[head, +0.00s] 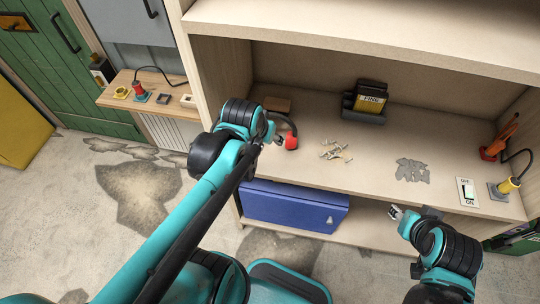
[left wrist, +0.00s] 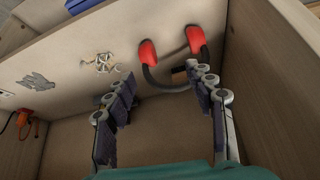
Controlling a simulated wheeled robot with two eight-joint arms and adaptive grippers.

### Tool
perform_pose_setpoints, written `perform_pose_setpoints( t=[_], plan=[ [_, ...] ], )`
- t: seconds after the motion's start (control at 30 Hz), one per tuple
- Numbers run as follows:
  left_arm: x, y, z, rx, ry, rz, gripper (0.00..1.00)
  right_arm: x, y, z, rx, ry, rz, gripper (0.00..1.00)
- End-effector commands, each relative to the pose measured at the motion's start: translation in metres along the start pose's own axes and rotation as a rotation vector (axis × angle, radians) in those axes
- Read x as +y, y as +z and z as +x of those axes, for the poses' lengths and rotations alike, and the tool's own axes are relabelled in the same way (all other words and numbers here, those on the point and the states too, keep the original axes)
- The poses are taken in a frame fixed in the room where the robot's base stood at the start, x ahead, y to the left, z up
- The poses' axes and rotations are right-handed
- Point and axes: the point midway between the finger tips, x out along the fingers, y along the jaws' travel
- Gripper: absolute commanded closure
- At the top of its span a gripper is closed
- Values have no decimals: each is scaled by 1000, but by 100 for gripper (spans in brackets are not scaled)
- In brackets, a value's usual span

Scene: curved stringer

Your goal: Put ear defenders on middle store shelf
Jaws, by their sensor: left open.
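The ear defenders (head: 291,142), with red cups and a dark band, rest on the middle board (head: 330,120) of the shelf unit, towards its left side. In the left wrist view their red cups (left wrist: 148,52) face away from me and the band curves towards my fingers. My left gripper (head: 272,138) is open beside them. In the left wrist view its spread fingers (left wrist: 158,86) stand on either side of the band, with no clear grip on it. My left wrist hides part of the ear defenders in the head view. My right gripper (head: 397,213) is at the shelf's front edge; its jaws are too small to judge.
Pale screws (head: 334,150) and grey pieces (head: 412,170) lie on the same board. A black and yellow box (head: 370,97) stands at the back. A switch (head: 467,191) and an orange tool (head: 500,137) are at right. A blue case (head: 295,206) sits below. The upper board (head: 400,30) overhangs.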

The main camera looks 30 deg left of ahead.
Motion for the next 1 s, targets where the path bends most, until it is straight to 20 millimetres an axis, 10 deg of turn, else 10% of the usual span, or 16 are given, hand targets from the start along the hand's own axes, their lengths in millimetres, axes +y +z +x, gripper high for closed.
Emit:
perform_pose_setpoints(
  t=[0.43, 1.0],
  plan=[
    [44, 61, -40, 101, 59, 87, 46, 0, 0, 0, 0, 0, 0, 60],
    [44, 82, -4, 100, 59, 87, 46, 0, 24, 34, 0, 0, 0, 60]
  ],
)
